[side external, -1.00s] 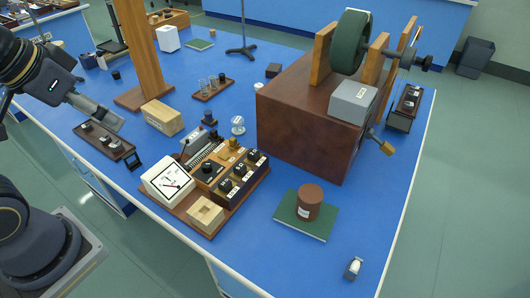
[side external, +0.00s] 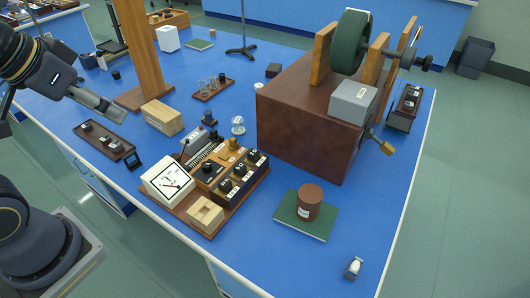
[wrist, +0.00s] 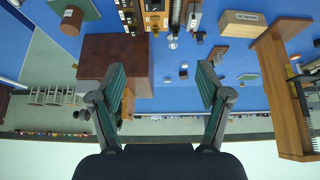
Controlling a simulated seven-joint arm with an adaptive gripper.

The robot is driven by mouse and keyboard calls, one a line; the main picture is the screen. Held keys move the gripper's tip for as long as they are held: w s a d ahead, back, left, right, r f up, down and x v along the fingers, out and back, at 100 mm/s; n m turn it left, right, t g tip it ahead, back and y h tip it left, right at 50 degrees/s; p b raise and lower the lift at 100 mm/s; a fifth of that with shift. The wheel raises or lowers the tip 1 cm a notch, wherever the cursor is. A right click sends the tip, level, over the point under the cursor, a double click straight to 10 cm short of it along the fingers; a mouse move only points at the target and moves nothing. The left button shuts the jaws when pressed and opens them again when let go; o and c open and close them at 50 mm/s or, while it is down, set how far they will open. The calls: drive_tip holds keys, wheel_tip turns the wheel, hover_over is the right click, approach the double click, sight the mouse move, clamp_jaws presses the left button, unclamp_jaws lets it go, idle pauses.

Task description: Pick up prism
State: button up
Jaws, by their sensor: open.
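No piece in view can be named as the prism with certainty. A small clear, shiny piece (side external: 238,124) stands on the blue bench in the middle of the side view; it also shows near the top of the wrist view (wrist: 173,40). A small pale piece on a dark base (side external: 354,266) sits alone at the bench's front right corner. My gripper (side external: 118,112) is at the upper left of the side view, above the bench and apart from both. In the wrist view its two green-padded fingers (wrist: 162,72) are spread wide with nothing between them.
A large brown box (side external: 308,120) with a green wheel (side external: 350,42) fills the right. A meter and dial board (side external: 232,202) lies in front. A labelled wooden box (side external: 163,117), a tall wooden post (side external: 137,50) and a dark tray (side external: 92,133) stand near my gripper.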

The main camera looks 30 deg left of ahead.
drive_tip(key=w+r+t, duration=0.2)
drive_tip(key=w+r, duration=0.4)
drive_tip(key=n+g+y, duration=0.1)
drive_tip(key=n+g, duration=0.2)
drive_tip(key=g, duration=0.1)
hover_over(237, 121)
drive_tip(key=s+d, duration=0.1)
drive_tip(key=s, duration=0.4)
wheel_tip(237, 121, down, 24)
drive_tip(key=x, duration=1)
drive_tip(key=shift+s+d+f, duration=0.1)
drive_tip(key=shift+s+f, duration=0.05)
drive_tip(key=shift+f, duration=0.1)
drive_tip(key=shift+x, duration=3.2)
drive_tip(key=shift+c, duration=0.3)
